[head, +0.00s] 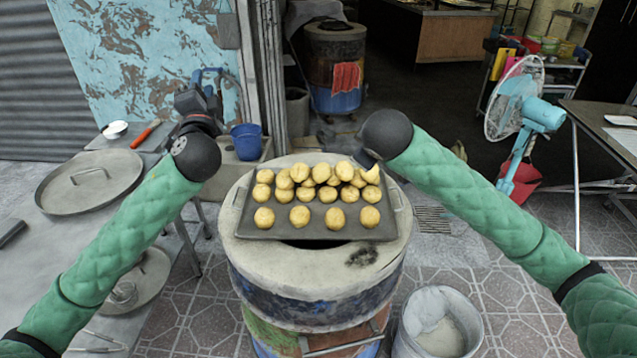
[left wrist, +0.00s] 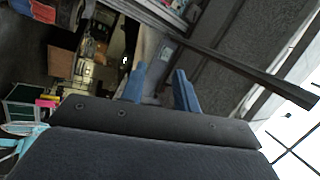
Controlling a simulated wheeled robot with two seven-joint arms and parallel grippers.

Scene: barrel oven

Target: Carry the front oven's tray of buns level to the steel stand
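The dark tray of buns (head: 283,230) sits flat over the round top of the front oven (head: 262,245), with handles at both sides. Several round yellow buns (head: 300,215) lie on it in rows. My left gripper (head: 208,78) is raised behind and left of the tray, clear of it. Its blue fingers also show in the left wrist view (left wrist: 160,88), spread apart with nothing between them. My right arm reaches to the tray's back right corner; its gripper is hidden behind the black wrist joint and buns. I cannot tell for certain which surface is the steel stand.
A white bucket (head: 440,325) is at the oven's front right. A fan (head: 530,115) and table (head: 600,120) stand at right.

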